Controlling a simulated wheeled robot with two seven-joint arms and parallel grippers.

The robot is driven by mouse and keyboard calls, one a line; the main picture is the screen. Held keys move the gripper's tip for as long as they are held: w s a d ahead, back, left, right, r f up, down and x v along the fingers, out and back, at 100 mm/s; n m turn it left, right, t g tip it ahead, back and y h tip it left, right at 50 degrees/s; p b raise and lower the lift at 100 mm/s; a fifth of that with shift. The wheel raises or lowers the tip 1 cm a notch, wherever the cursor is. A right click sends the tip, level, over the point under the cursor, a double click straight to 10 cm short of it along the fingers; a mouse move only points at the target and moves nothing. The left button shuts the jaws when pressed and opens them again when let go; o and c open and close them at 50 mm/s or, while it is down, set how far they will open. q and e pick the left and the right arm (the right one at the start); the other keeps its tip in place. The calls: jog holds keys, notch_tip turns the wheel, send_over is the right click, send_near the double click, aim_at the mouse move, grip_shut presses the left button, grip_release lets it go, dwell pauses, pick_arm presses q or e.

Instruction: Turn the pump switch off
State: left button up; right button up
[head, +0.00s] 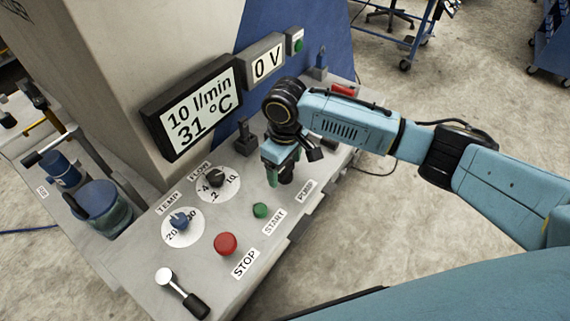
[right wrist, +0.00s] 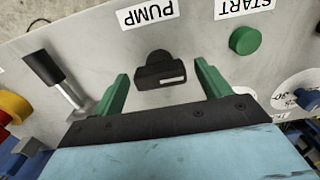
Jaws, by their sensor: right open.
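The pump switch (right wrist: 160,72) is a black rotary knob with a white mark, beside the PUMP label (right wrist: 149,13) in the right wrist view. In the head view the switch is hard to make out under my right gripper (head: 279,177), and its PUMP label (head: 306,190) shows beside it. My right gripper also shows in the right wrist view (right wrist: 160,88). Its green fingers are open, one on each side of the knob, with gaps to it. I cannot tell how deep the fingertips reach. My left gripper is not in view.
The green START button (head: 260,210) and red STOP button (head: 225,244) are on the same panel. The FLOW dial (head: 216,178) and TEMP dial (head: 179,220) lie to the left. A display (head: 192,106) reads 10 l/min, 31 °C.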

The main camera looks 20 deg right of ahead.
jog(key=shift+c, duration=0.5)
jog(key=c, duration=0.9)
jog(key=n+p, duration=0.3)
jog(key=p, duration=0.1)
jog(key=shift+r, duration=0.2)
jog(key=n+p, duration=0.2)
jog(key=n, duration=0.2)
jog(key=shift+p, duration=0.4)
jog(key=n+p, duration=0.1)
jog(key=n, duration=0.1)
jog(key=shift+f+n, duration=0.1)
jog(key=shift+n, duration=0.3)
jog(key=n+p, duration=0.1)
jog(key=n, duration=0.1)
jog(key=shift+n, duration=0.3)
jog(key=n, duration=0.5)
jog(key=shift+f+p, duration=0.1)
jog(key=shift+p, duration=0.2)
jog(key=shift+n, duration=0.4)
jog(key=o, duration=1)
